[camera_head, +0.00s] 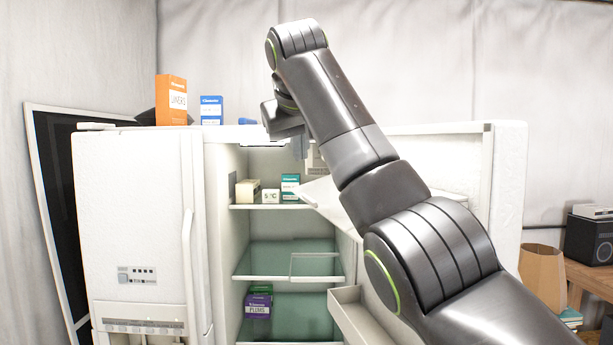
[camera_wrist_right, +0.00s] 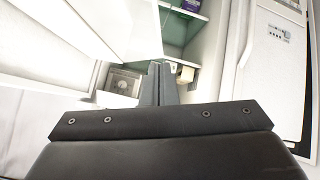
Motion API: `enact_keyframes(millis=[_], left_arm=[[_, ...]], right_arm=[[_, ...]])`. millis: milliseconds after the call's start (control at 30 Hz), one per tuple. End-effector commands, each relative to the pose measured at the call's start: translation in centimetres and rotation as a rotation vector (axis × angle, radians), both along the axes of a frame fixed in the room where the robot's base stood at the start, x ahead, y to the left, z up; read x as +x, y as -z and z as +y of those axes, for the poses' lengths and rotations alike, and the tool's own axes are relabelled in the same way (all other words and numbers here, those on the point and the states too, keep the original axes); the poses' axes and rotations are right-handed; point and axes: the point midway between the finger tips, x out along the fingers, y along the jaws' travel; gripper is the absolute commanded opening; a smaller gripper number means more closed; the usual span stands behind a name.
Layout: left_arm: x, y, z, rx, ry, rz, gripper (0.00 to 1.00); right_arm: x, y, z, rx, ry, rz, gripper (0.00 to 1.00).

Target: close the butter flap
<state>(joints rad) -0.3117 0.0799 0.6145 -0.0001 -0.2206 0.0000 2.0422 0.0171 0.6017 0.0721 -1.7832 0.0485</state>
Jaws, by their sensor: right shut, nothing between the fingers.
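The fridge's right door (camera_head: 507,185) stands wide open. A white panel (camera_head: 322,197), which looks like the butter flap, juts from its inner side towards the fridge opening, partly hidden behind my right arm. In the right wrist view a large white panel (camera_wrist_right: 125,28) fills the upper left; I cannot tell whether it is this flap. My right gripper (camera_head: 301,147) is in front of the upper fridge opening, above the flap. Its fingers (camera_wrist_right: 156,72) are shut and empty in the right wrist view. My left gripper is not in view.
The fridge's left door (camera_head: 135,230) is shut. Food boxes (camera_head: 248,191) stand on an inner shelf, with a purple plums box (camera_head: 258,303) lower down. An orange box (camera_head: 171,100) and a blue box (camera_head: 211,110) stand on top. A door bin (camera_head: 352,316) sits below the flap.

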Motion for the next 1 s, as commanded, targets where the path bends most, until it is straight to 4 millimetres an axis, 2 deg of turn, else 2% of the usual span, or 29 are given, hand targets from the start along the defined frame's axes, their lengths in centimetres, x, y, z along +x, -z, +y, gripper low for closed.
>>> enact_keyframes(millis=[33, 200, 400, 533, 1000], left_arm=[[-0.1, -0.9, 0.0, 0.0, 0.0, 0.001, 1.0], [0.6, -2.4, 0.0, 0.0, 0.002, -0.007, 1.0], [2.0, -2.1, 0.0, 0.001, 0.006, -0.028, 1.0], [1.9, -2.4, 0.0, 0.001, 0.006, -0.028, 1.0], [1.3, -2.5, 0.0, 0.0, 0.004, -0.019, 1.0]], right_arm=[[0.9, 0.5, 0.0, -0.001, 0.0, 0.005, 0.0], [3.4, 3.0, -0.1, 0.0, 0.0, 0.003, 0.0], [3.3, 5.0, -0.6, 0.002, 0.0, -0.001, 0.0], [3.4, 5.9, -0.9, 0.0, 0.0, 0.0, 0.0], [3.4, 6.6, -1.1, 0.0, 0.0, 0.0, 0.0]])
